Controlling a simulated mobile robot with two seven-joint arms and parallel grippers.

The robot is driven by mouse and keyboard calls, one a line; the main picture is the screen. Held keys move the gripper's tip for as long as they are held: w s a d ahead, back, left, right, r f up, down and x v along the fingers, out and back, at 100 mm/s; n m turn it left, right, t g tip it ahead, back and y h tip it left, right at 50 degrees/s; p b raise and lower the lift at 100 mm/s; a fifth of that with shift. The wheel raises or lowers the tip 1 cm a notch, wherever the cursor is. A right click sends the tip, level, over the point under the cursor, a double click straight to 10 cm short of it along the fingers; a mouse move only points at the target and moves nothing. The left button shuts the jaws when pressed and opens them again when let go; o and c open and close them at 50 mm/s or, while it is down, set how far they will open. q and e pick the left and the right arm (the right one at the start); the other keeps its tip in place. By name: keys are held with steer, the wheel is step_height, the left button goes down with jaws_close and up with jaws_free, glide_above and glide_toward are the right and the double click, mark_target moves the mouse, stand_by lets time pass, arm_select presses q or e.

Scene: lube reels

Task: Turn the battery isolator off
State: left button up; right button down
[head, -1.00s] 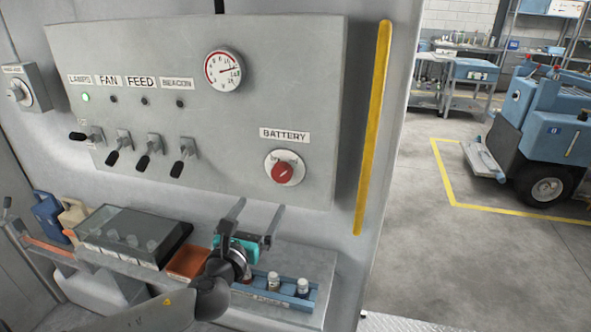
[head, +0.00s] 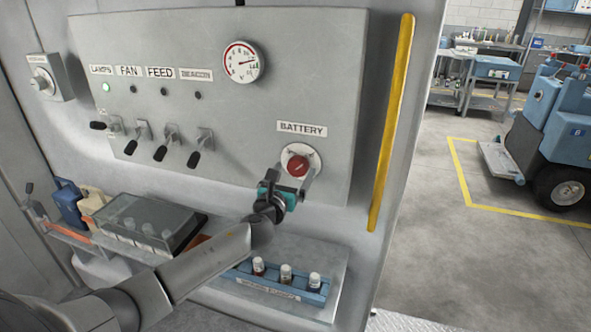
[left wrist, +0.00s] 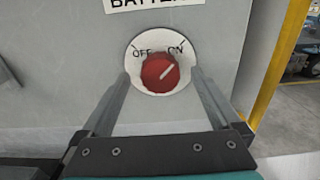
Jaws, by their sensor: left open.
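The battery isolator is a red rotary knob (head: 298,165) on a white round plate, under the BATTERY label (head: 302,128) on the grey panel. In the left wrist view the knob (left wrist: 160,73) sits below the words OFF, at left, and ON, at right. Its pale pointer line slants up to the right, toward ON. My left gripper (head: 289,172) is open in front of the knob. In the left wrist view its two fingers (left wrist: 159,80) stand on either side of the knob, apart from it. I cannot tell how far the fingertips are from the panel. My right gripper is not in view.
Several toggle switches (head: 158,145) and a round gauge (head: 241,62) are on the panel to the left. Below are a clear-lidded box (head: 150,222) and a blue rack (head: 283,284) of small bottles. A yellow strip (head: 392,120) runs down the right edge.

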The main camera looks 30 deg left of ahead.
arm_select(q)
steer(key=shift+x, duration=1.2)
steer(key=c, duration=1.4)
steer(key=shift+o, duration=0.2)
